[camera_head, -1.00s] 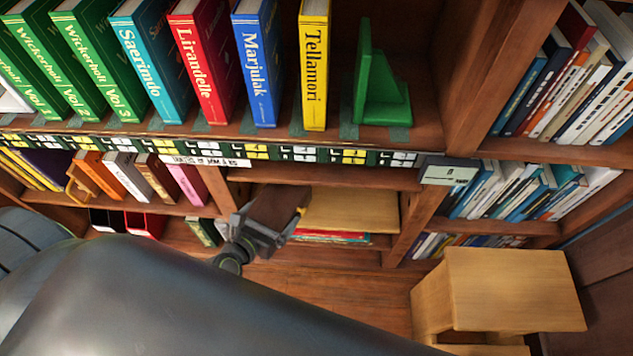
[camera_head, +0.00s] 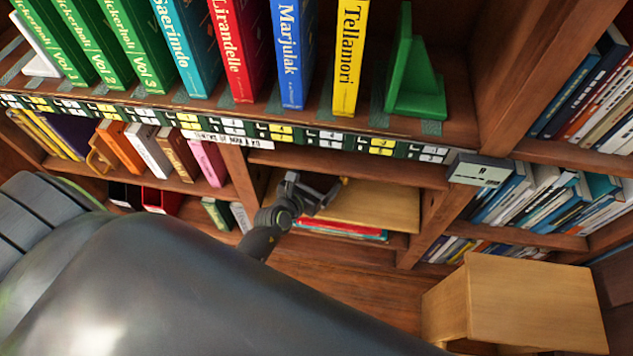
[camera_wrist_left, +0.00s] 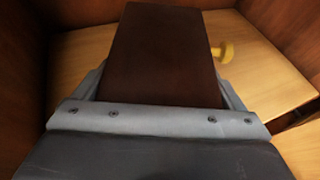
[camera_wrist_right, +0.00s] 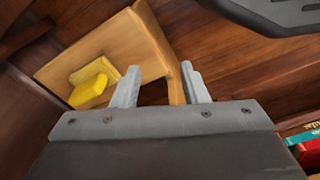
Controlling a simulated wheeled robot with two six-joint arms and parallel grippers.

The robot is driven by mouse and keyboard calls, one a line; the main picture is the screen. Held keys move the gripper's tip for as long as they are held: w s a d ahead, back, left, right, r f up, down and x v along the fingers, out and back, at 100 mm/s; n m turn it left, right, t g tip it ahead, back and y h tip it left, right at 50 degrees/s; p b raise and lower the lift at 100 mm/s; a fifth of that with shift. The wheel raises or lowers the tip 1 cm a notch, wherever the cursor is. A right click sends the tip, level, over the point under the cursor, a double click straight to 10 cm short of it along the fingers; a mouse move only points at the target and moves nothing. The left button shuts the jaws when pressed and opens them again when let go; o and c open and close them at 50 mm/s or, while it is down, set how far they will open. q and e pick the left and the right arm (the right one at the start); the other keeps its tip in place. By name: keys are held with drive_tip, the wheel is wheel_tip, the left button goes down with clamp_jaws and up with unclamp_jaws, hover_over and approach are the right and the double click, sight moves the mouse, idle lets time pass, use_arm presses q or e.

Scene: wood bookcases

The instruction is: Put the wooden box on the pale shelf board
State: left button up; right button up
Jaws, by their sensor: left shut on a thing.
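The wooden box (camera_wrist_left: 160,55) is dark brown and sits between the fingers of my left gripper (camera_wrist_left: 160,90), which is shut on it. In the head view my left gripper (camera_head: 318,192) is at the front left of the pale shelf board (camera_head: 378,208), inside the lower bay. The box is mostly hidden there. In the left wrist view the pale board (camera_wrist_left: 262,62) lies beyond and to the right of the box; I cannot tell whether they touch. My right gripper (camera_wrist_right: 160,88) is open and empty, out of the head view.
A small yellow knob (camera_wrist_left: 224,52) shows right beside the box. Red and teal books (camera_head: 340,230) lie below the board. Upright books (camera_head: 205,160) fill the bay to the left. A pale wooden stool (camera_head: 530,300) stands at lower right; a yellow object (camera_wrist_right: 92,80) lies on pale wood.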

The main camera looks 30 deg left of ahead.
use_arm(q)
drive_tip(key=shift+w, duration=0.15)
use_arm(e)
drive_tip(key=shift+r, duration=0.25)
use_arm(q)
drive_tip(key=shift+f, duration=0.15)
drive_tip(key=o, duration=1.1)
drive_tip(key=shift+c, duration=0.2)
use_arm(e)
drive_tip(key=shift+r, duration=0.25)
use_arm(q)
drive_tip(key=shift+s+r, duration=0.2)
drive_tip(key=shift+s, duration=0.2)
drive_tip(key=p+v, duration=0.1)
drive_tip(key=v, duration=1)
drive_tip(key=shift+s+a+r, duration=0.1)
use_arm(e)
drive_tip(key=f, duration=0.3)
drive_tip(key=s+f, duration=0.1)
drive_tip(key=shift+d+f, duration=0.3)
drive_tip(key=shift+d, duration=0.1)
